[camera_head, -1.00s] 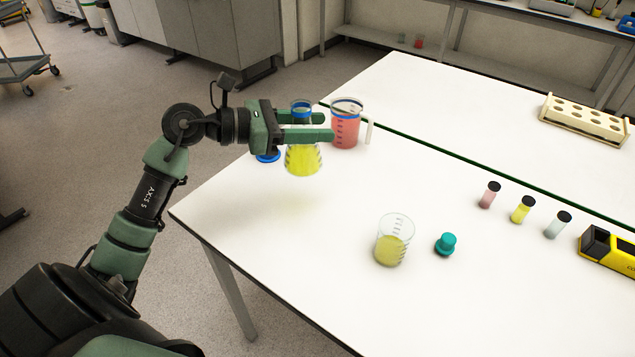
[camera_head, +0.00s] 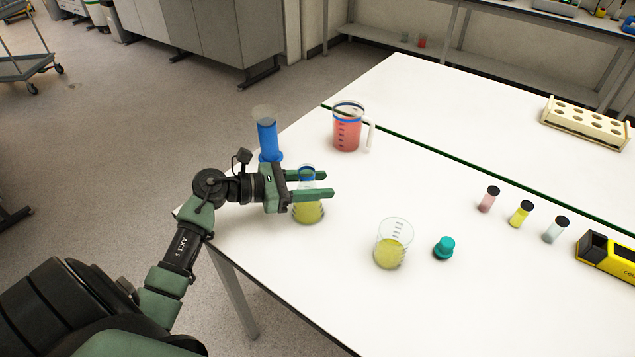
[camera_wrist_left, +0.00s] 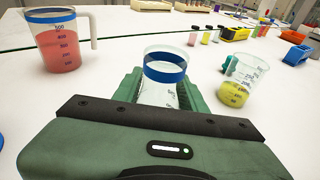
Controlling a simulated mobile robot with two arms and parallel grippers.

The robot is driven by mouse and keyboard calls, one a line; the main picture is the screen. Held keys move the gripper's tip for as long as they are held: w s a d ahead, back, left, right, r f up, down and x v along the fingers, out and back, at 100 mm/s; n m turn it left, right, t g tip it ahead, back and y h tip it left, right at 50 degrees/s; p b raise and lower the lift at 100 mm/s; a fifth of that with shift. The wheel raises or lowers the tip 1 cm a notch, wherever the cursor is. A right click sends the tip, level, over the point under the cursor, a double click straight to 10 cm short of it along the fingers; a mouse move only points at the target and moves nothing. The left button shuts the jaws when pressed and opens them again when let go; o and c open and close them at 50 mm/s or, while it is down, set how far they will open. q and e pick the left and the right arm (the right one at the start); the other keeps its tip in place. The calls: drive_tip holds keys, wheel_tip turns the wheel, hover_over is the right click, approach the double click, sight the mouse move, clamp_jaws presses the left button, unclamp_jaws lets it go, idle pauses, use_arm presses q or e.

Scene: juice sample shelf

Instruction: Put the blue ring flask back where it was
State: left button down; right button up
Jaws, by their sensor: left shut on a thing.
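The blue ring flask (camera_head: 308,211) is a conical glass flask with yellow liquid and a blue band at its neck. My left gripper (camera_head: 312,184) is shut on its neck, and the flask is upright near the table's left edge. I cannot tell whether its base touches the table. In the left wrist view the flask's neck with the blue band (camera_wrist_left: 165,72) stands between the green fingers; its lower part is hidden. My right gripper is not in view.
A blue cylinder (camera_head: 268,138) stands behind the gripper, and a jug of red liquid (camera_head: 347,130) beyond. A beaker with yellow liquid (camera_head: 390,252) and a teal stopper (camera_head: 445,247) are to the right. Several vials (camera_head: 521,213) and a rack (camera_head: 585,124) stand farther right.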

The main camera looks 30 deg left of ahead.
use_arm(q)
drive_tip(key=shift+f, duration=0.1)
drive_tip(key=c, duration=0.8)
unclamp_jaws()
drive_tip(key=shift+r, duration=0.3)
drive_tip(key=b+v, duration=0.3)
drive_tip(key=v, duration=0.9)
drive_tip(key=shift+f, duration=0.1)
